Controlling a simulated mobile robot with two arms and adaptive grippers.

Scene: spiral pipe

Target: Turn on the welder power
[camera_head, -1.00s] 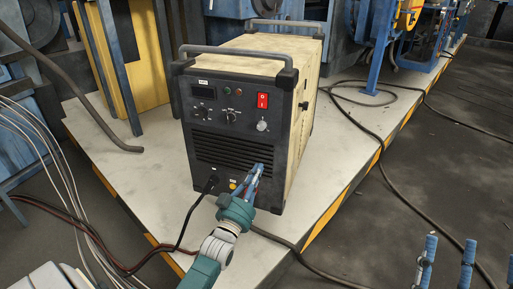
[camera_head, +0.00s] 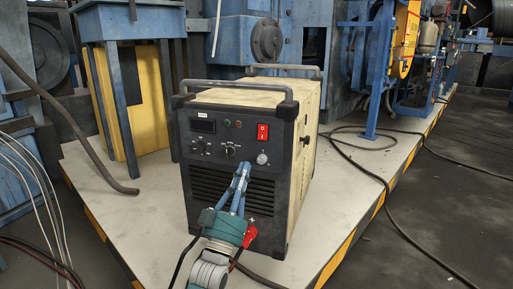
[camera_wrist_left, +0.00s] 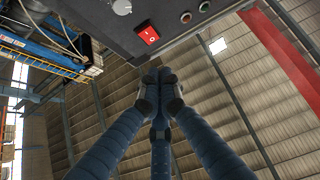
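The welder (camera_head: 232,185) is a dark-fronted box with cream side panels and two top handles. Its red rocker power switch (camera_head: 262,133) is on the upper right of the front panel and also shows in the left wrist view (camera_wrist_left: 148,34). My left gripper (camera_head: 241,170) is in front of the panel, below and left of the switch and apart from it. In the left wrist view its fingertips (camera_wrist_left: 160,78) meet with nothing visible between them. My right gripper is not in view.
Knobs (camera_head: 231,152) and a small display (camera_head: 203,126) sit left of the switch. A red connector (camera_head: 250,238) is low on the front. The welder stands on a pale platform (camera_head: 335,190). A dark cable (camera_head: 385,185) runs to its right.

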